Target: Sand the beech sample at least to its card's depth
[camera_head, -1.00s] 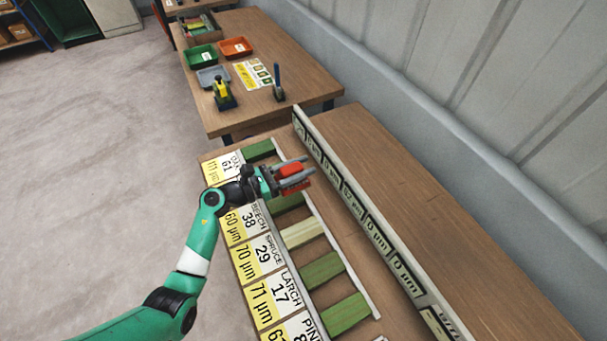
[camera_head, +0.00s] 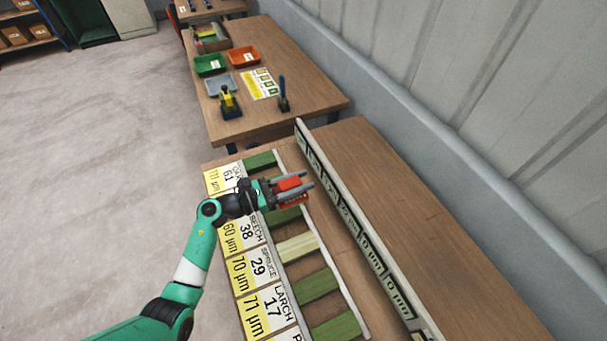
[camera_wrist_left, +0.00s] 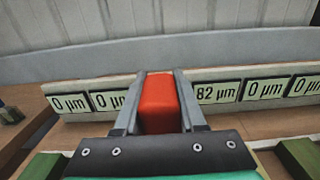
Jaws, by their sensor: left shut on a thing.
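My left gripper (camera_head: 303,189) is shut on a red block (camera_wrist_left: 158,103), which sits between its fingers. It is over the upper part of the row of wood samples; whether the block touches a sample cannot be told. The beech card (camera_head: 246,233) reads 38 and 60 µm. The green sample (camera_head: 284,216) in line with it lies just below the gripper in the head view, partly covered. In the left wrist view a display (camera_wrist_left: 217,93) right of the block reads 82 µm; other readable ones show 0 µm. The block hides part of the display row. My right gripper is not in view.
A pale sample (camera_head: 297,247) and green samples (camera_head: 318,285) lie nearer. The raised display rail (camera_head: 340,198) runs along the bench (camera_head: 430,250), clear beyond it. A farther table holds a green tray (camera_head: 209,65), an orange tray (camera_head: 244,55) and a grey tray (camera_head: 220,84).

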